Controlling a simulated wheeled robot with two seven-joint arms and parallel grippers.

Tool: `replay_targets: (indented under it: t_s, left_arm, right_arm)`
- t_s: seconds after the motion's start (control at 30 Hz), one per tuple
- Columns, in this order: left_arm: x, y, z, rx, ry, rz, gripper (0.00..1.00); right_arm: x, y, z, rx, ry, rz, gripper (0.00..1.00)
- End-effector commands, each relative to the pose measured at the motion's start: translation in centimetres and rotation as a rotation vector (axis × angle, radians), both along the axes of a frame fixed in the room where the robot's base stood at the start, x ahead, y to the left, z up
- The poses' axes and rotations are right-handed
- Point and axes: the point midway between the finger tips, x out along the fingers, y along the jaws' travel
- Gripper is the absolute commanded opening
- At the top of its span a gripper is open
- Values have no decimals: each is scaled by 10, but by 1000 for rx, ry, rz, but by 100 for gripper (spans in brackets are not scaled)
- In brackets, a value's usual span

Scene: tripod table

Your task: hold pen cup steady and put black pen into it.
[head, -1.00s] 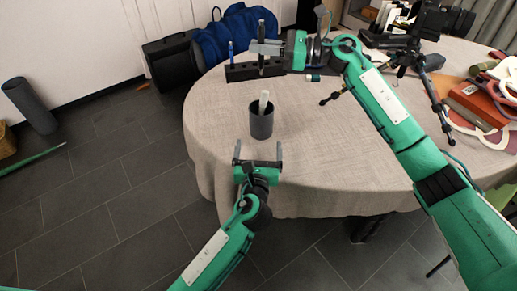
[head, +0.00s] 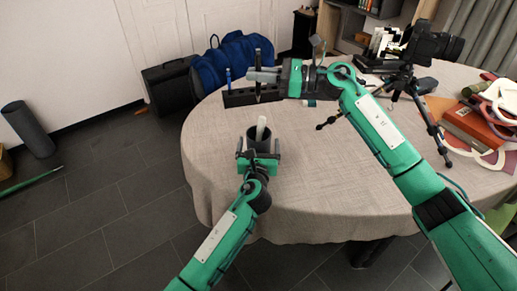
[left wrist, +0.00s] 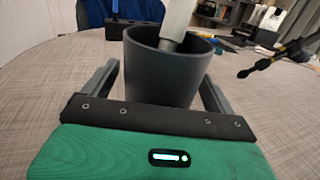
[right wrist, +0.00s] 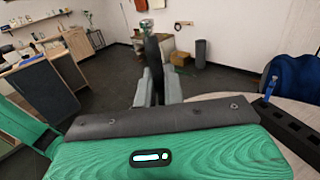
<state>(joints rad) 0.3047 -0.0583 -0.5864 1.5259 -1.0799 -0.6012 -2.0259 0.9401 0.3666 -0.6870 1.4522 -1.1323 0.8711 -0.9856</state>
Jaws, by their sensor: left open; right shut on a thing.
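The dark grey pen cup (head: 264,146) stands upright near the table's front left edge, with a whitish marker-like item (head: 261,128) leaning in it. My left gripper (head: 260,153) is open, with its fingers on either side of the cup; the left wrist view shows the cup (left wrist: 160,75) between them, with gaps. My right gripper (head: 259,76) is shut on the upright black pen (head: 258,58), which also shows in the right wrist view (right wrist: 152,55).
The long black rack (head: 236,98) holds a blue pen (head: 228,76) at its left. A camera on a tripod (head: 432,48), its legs on the table, stands at the right, near an orange-red box (head: 470,125). The cloth between rack and cup is clear.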

Motion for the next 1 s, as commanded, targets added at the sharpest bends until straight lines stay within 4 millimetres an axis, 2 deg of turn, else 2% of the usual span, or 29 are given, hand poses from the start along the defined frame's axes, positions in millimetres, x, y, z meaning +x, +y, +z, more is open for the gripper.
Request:
replay_targets:
  t_s: [0.13, 0.17, 0.4, 0.57, 1.0]
  left_arm:
    - [0, 0, 0, 0, 0, 0, 90]
    - [0, 0, 0, 0, 0, 0, 86]
    - [0, 0, 0, 0, 0, 0, 39]
    - [0, 0, 0, 0, 0, 0, 37]
    - [0, 0, 0, 0, 0, 0, 37]
  right_arm:
    - [0, 0, 0, 0, 0, 0, 0]
    - [0, 0, 0, 0, 0, 0, 0]
    - [0, 0, 0, 0, 0, 0, 0]
    - [0, 0, -3, 0, 1, 0, 0]
    - [0, 0, -33, 1, 2, 1, 0]
